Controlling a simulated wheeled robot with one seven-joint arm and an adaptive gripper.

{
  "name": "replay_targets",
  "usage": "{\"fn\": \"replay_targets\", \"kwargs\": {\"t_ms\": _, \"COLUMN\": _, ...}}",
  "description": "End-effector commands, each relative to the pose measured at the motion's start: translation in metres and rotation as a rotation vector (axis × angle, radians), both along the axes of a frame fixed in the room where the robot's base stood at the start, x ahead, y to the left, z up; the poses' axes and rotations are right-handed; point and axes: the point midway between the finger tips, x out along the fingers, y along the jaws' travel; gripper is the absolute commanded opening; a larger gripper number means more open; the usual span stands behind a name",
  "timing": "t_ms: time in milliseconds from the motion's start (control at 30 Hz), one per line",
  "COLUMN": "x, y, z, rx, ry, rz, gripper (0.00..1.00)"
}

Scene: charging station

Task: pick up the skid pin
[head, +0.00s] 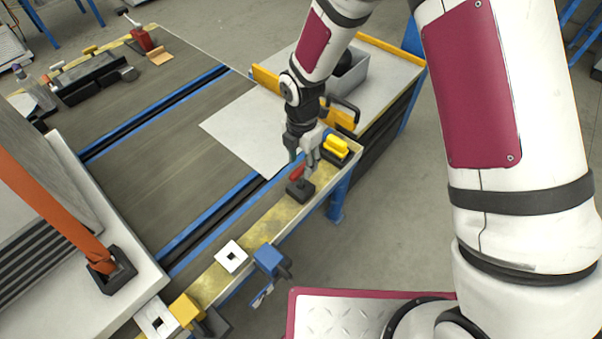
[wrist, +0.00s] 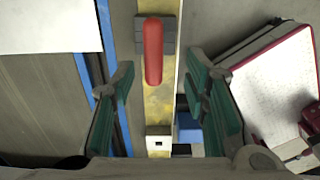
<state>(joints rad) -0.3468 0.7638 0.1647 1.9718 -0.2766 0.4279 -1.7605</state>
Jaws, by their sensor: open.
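A red-handled piece, which I take to be the skid pin (head: 297,173), stands in a dark block (head: 301,191) on the yellow, worn rail. In the wrist view the red handle (wrist: 153,52) lies along the rail, with the dark block (wrist: 168,30) partly under its far end. My gripper (head: 303,158) is just above and behind the handle in the head view. In the wrist view my gripper (wrist: 159,82) has its green-padded fingers wide apart, one on each side of the rail. Nothing is between the pads; the red handle is ahead of them, in line with the gap.
A yellow-handled piece (head: 336,147) in a dark block sits close to my gripper on the right. A white square plate (head: 232,257) and a blue clamp (head: 268,261) are on the rail nearer me. A grey bin (head: 348,75) and yellow bars stand on the bench behind.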

Motion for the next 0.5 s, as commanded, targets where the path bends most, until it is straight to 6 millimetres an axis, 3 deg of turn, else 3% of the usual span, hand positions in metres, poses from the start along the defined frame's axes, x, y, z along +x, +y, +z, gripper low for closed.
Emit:
{"fn": "replay_targets", "kwargs": {"t_ms": 167, "x": 0.001, "y": 0.001, "z": -0.011, "rx": 0.000, "ry": 0.001, "rz": 0.001, "gripper": 0.42}}
{"fn": "replay_targets", "kwargs": {"t_ms": 500, "x": 0.008, "y": 0.003, "z": -0.053, "rx": -0.001, "ry": 0.001, "rz": 0.000, "gripper": 0.42}}
